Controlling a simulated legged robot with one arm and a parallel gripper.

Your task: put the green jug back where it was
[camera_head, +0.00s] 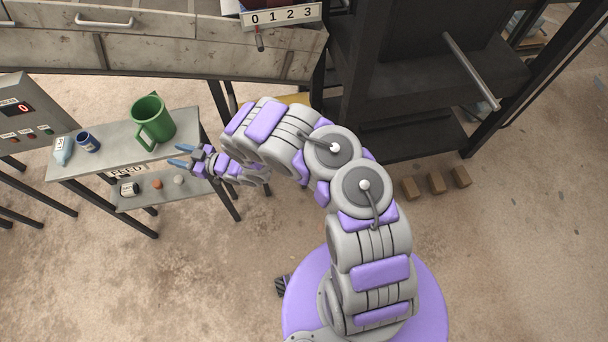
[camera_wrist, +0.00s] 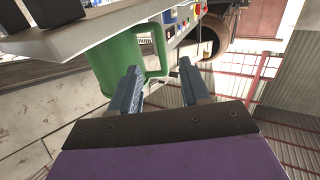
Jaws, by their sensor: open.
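The green jug (camera_head: 158,118) stands upright on the top of the grey shelf stand, near its right end, with its handle towards the front left. My gripper (camera_head: 180,156) is open and empty, to the lower right of the jug, with a visible gap in the head view. In the wrist view my gripper (camera_wrist: 158,68) has its two blue fingers spread. The jug (camera_wrist: 115,62) appears at upper left there, partly behind the left finger, and its handle loop shows between the fingertips, beyond them.
The shelf stand (camera_head: 107,131) also holds a blue jar (camera_head: 88,142) and a pale blue bottle (camera_head: 63,150). Its lower shelf bears a white mug (camera_head: 129,188) and small round items. A control box (camera_head: 22,118) stands left. Several blocks (camera_head: 437,182) lie on the floor right.

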